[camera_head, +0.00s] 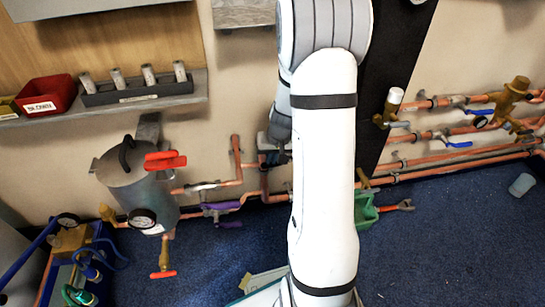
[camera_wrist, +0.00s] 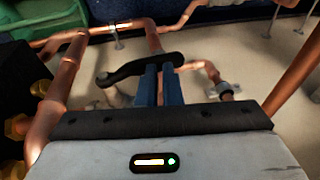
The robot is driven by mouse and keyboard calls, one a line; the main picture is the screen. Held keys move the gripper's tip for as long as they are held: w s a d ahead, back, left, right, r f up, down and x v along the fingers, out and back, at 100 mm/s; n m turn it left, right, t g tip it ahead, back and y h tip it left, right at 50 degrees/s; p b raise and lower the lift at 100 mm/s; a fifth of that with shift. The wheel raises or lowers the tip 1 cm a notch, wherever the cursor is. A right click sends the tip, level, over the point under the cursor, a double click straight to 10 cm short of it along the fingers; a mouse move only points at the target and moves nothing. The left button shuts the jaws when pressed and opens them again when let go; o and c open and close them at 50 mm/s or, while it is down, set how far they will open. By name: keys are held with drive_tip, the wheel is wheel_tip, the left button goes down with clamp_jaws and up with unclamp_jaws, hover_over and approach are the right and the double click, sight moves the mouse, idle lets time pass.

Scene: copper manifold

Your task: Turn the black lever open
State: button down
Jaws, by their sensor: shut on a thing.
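The black lever (camera_wrist: 125,71) is in the upper middle of the wrist view. It runs slantwise from a rounded end at the left to its right end beside a copper pipe. My gripper (camera_wrist: 159,70) has its two blue fingers close together on the right part of the lever, shut on it. The fingertips are partly hidden by the lever. In the head view my gripper (camera_head: 275,152) is at the wall pipes, left of my white arm. I cannot make out the lever there.
Copper pipes (camera_wrist: 68,75) stand close around my gripper. In the head view a purple lever (camera_head: 221,206) is at lower left of it, and a steel tank (camera_head: 135,180) with red handles is further left. A green box (camera_head: 365,210) sits behind my arm.

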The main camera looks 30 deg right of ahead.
drive_tip(key=a+p+v, duration=0.1)
drive_tip(key=p+v, duration=0.5)
drive_tip(key=v, duration=0.8)
drive_tip(key=shift+w+a+p, duration=0.2)
drive_tip(key=shift+a+p, duration=0.2)
drive_tip(key=shift+a, duration=0.05)
drive_tip(key=s+a+r+n+p, duration=0.1)
drive_tip(key=s+a+r+p, duration=0.3)
drive_tip(key=r+p, duration=0.5)
drive_tip(key=s+a+r+n+p, duration=0.1)
drive_tip(key=s+a+r+p, duration=0.3)
drive_tip(key=r, duration=1.3)
drive_tip(key=s+a+r+n+p, duration=0.1)
drive_tip(key=s+a+r+p, duration=0.4)
drive_tip(key=s+r+p, duration=0.4)
wheel_tip(320, 180, up, 4)
drive_tip(key=p, duration=0.5)
drive_tip(key=shift+h, duration=0.4)
drive_tip(key=shift+s+r, duration=0.1)
drive_tip(key=shift+s, duration=0.05)
